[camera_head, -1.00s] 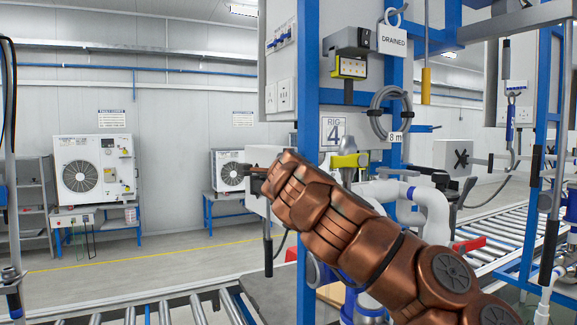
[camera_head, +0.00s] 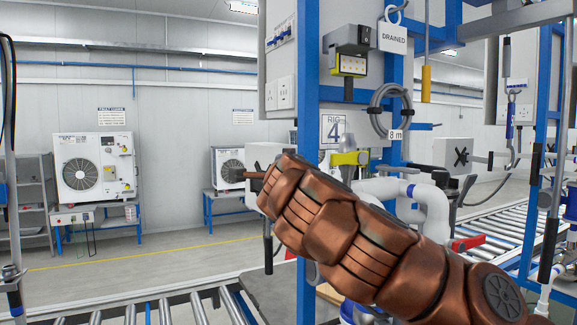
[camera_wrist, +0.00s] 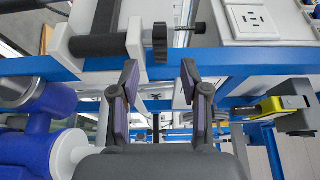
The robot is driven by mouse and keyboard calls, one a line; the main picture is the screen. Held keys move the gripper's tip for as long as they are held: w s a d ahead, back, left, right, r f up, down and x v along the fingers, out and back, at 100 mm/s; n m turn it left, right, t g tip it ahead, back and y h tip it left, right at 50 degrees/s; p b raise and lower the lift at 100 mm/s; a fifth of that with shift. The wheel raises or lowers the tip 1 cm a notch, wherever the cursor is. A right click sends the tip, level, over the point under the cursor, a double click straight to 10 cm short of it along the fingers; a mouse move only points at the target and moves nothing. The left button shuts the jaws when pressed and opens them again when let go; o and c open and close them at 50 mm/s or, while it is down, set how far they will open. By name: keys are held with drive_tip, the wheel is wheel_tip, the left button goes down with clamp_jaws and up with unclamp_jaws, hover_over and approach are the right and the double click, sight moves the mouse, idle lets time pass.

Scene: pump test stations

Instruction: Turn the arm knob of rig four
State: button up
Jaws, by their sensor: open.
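Rig four carries a "RIG 4" label (camera_head: 334,130) on its blue frame in the head view. In the wrist view a black ribbed knob (camera_wrist: 160,42) sits on a short screw beside a pale block with a dark padded bar. I take it for the arm knob; the head view does not show it clearly. My gripper (camera_wrist: 160,72) is open and empty. Its two fingers stand left and right of the knob's line, with the knob just beyond the tips and apart from them. In the head view my own copper arm largely hides the gripper.
A blue rail (camera_wrist: 90,66) crosses behind the fingers. A socket panel (camera_wrist: 250,20) is at upper right, and a yellow-black device (camera_wrist: 282,108) at right. A blue and white fitting (camera_wrist: 45,115) is close at left.

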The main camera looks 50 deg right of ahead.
drive_tip(key=shift+v, duration=1.55)
